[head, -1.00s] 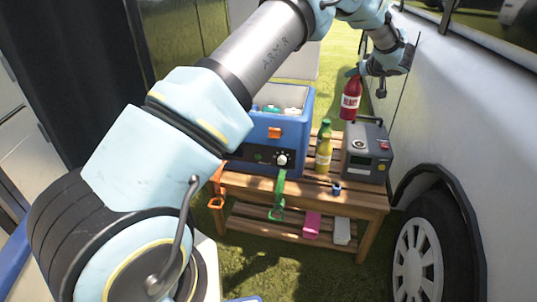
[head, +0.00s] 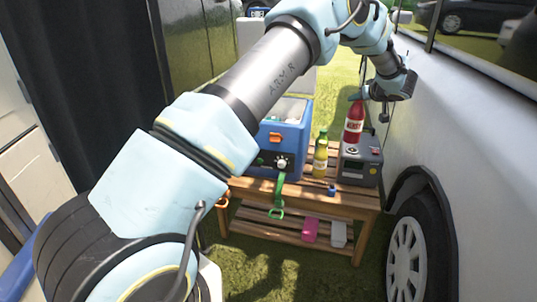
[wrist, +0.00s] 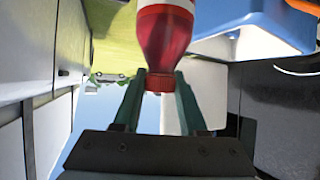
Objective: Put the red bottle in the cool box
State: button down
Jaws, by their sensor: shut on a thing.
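The red bottle (head: 354,125), with a white label, is upright in the head view, hanging by its cap from my gripper (head: 357,98). In the wrist view, the red bottle (wrist: 165,35) has its cap between the two green fingers of my gripper (wrist: 160,82), which is shut on it. The blue cool box (head: 290,137) stands on the wooden table, left of the bottle. Its top is open and pale items show inside; my arm hides its left part. Part of the blue cool box also shows in the wrist view (wrist: 235,17).
A grey box (head: 360,170) stands on the slatted table (head: 345,203), under or just behind the bottle. A yellow bottle with a green cap (head: 320,158) stands between it and the cool box. A white vehicle (head: 455,120) closes off the right side.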

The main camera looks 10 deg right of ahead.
jog(key=s+a+f, duration=0.2)
jog(key=a+f, duration=0.5)
jog(key=a, duration=1.1)
jog(key=s+a+f, duration=0.3)
jog(key=a+f, duration=0.4)
jog(key=a, duration=1.2)
jog(key=s+a+f, duration=0.2)
jog(key=a+f, duration=0.5)
jog(key=a, duration=1.1)
jog(key=shift+s+a, duration=0.25)
jog(key=shift+s, duration=0.15)
